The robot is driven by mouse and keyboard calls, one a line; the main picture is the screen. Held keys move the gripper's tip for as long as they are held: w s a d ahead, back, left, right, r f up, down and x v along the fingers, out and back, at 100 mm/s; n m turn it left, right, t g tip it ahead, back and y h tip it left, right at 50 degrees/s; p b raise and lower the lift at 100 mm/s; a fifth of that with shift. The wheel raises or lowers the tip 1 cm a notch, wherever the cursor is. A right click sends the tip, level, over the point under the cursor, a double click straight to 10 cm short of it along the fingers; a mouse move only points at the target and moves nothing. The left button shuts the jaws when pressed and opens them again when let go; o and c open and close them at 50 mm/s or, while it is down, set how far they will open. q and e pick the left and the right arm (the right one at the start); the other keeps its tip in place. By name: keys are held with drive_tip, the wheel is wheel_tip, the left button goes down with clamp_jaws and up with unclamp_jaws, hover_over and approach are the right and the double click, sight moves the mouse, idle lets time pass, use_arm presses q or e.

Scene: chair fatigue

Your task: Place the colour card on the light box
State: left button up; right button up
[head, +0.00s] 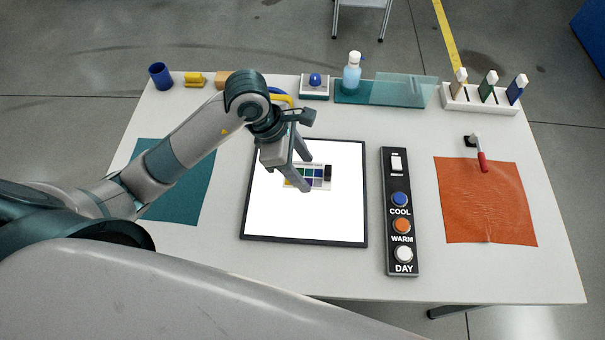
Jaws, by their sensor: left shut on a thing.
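The colour card (317,174), a small white card with rows of coloured patches and a black block at its right end, shows over the lit white panel of the light box (285,222). The light box is a flat white square with a black frame in the middle of the table. My left gripper (302,172) reaches in from the upper left and is shut on the card. My right gripper is not in view.
A black control strip (400,258) with COOL, WARM and DAY buttons lies right of the light box. An orange cloth (485,205) lies farther right, a teal cloth (180,195) to the left. A bottle (352,75) and a swatch rack (480,103) stand along the back edge.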

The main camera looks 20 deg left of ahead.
use_arm(q)
drive_tip(key=shift+f+p, duration=0.75)
drive_tip(key=shift+f, duration=1.25)
drive_tip(key=shift+f, duration=0.15)
drive_tip(key=o, duration=1.1)
drive_tip(key=shift+c, duration=0.2)
